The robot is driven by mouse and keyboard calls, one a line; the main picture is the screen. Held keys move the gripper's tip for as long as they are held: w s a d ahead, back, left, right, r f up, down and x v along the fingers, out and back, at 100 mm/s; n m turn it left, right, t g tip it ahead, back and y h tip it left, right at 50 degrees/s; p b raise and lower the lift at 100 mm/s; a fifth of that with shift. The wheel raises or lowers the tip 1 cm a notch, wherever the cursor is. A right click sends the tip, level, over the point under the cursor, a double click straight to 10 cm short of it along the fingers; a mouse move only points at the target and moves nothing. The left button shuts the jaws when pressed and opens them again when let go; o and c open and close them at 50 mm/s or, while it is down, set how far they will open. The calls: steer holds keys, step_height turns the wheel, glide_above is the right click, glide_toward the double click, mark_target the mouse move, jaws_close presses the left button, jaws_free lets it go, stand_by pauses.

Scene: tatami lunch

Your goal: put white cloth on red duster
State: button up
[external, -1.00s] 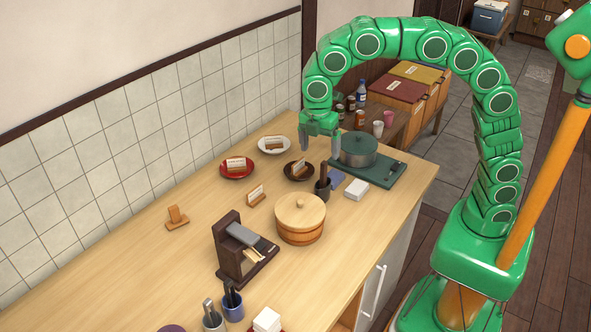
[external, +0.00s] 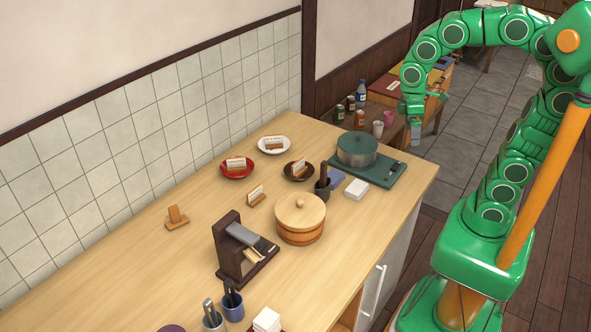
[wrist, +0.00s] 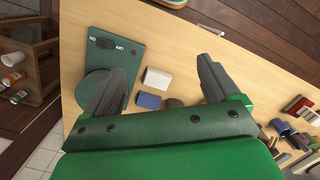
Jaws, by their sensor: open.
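A small white folded stack, likely the white cloth (external: 356,188), lies on the counter beside a dark blue folded cloth (external: 337,178). It also shows in the wrist view (wrist: 157,78), in the gap between my fingers but well below them. My gripper (external: 416,138) is open and empty, in the air off the counter's right end; its fingers spread wide in the wrist view (wrist: 165,66). A dark red edge, perhaps the red duster (external: 280,329), shows under another white block (external: 267,318) at the bottom of the external view, mostly cut off. Red also shows far right in the wrist view (wrist: 293,103).
A wooden tub (external: 300,222), a dark wooden stand (external: 229,250) and utensil cups (external: 232,305) are nearer. The counter's left part is mostly clear.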

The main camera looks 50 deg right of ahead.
steer(key=s+d+f+m, duration=0.2)
steer(key=s+d+m, duration=0.1)
steer(key=s, duration=0.3)
steer(key=s+d+f+m, duration=0.3)
steer(key=s, duration=0.4)
steer(key=shift+s, duration=0.1)
stand_by(0.6)
